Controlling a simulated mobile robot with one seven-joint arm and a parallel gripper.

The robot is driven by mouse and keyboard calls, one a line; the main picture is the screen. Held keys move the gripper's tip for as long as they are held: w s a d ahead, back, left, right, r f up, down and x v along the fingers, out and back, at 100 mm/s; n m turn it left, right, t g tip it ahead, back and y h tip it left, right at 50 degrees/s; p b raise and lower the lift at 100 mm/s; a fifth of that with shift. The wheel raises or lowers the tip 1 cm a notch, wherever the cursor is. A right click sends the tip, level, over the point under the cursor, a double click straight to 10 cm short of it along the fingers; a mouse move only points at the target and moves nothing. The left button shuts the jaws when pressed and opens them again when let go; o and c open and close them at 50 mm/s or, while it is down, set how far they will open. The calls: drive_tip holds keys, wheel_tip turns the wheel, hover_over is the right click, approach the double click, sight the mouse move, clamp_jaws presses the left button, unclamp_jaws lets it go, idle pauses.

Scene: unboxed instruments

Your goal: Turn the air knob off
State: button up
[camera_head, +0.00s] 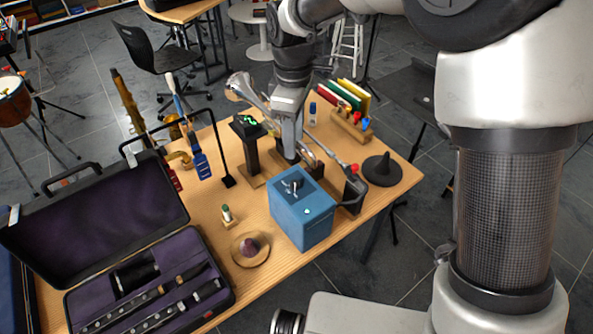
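A blue box (302,222) stands near the front right edge of the table. On its top is a dark recess with a small grey metal knob or lever (292,184). A dark stand beside it carries a small red knob (354,168). I cannot tell from this view which of these is the air knob. My gripper (290,152) points down just behind the blue box, apart from the grey knob as far as I can see. Its fingertips are small and partly lost among dark parts behind them, so its opening is unclear.
The wooden table (205,228) also holds an open instrument case (85,215), a black stand with a green display (247,135), a dark cone on a disc (382,168), a round wooden dish (250,249) and a rack of coloured folders (345,95). Bare wood lies left of the box.

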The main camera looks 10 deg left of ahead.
sight(294, 182)
wheel_tip(294, 182, down, 14)
drive_tip(key=shift+r, duration=0.1)
idle(0.4)
clamp_jaws()
